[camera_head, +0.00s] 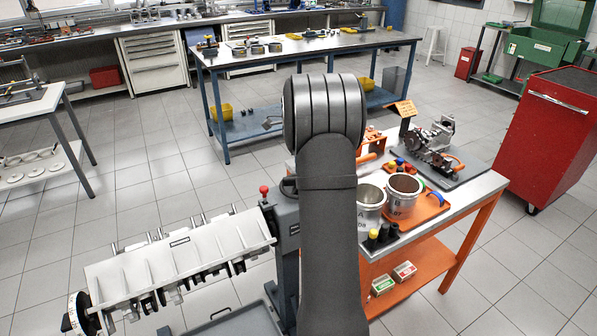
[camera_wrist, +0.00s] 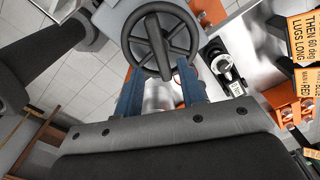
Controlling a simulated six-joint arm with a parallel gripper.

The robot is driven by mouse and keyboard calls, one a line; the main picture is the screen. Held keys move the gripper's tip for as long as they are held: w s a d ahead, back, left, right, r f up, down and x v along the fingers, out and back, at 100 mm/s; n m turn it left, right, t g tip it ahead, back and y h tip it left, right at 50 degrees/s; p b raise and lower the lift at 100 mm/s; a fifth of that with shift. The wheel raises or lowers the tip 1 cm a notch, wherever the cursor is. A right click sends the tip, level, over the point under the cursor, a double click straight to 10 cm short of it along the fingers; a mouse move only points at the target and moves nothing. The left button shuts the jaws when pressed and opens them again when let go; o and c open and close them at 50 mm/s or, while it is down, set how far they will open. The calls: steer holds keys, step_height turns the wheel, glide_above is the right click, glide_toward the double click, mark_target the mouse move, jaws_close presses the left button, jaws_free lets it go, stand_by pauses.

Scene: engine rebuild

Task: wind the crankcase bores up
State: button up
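The crankcase (camera_head: 180,262) is a long pale grey block at the left in the head view. It is held at its right end by a dark grey stand (camera_head: 287,235) and lies slightly tilted in the picture. Dark and metallic parts stick out along both long sides; I cannot see into the bores. A dark spoked handwheel (camera_wrist: 160,40) fills the upper middle of the wrist view. My gripper (camera_wrist: 159,70) has two blue fingers set apart, with the wheel's lower rim at their tips. I cannot tell if they touch it. My arm hides the gripper in the head view.
An orange-framed bench (camera_head: 480,205) on the right carries two metal tins (camera_head: 403,195), an orange tray and a mechanical assembly (camera_head: 437,145). A red cabinet (camera_head: 548,140) stands beyond it. A blue-legged table (camera_head: 305,47) stands behind. The tiled floor at left is mostly clear.

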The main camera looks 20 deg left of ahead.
step_height(320, 180, down, 5)
steer(key=shift+f, duration=0.15)
jaws_close()
steer(key=n, duration=0.4)
steer(key=shift+n, duration=0.4)
steer(key=shift+n, duration=0.4)
steer(key=n, duration=0.3)
steer(key=shift+n, duration=0.9)
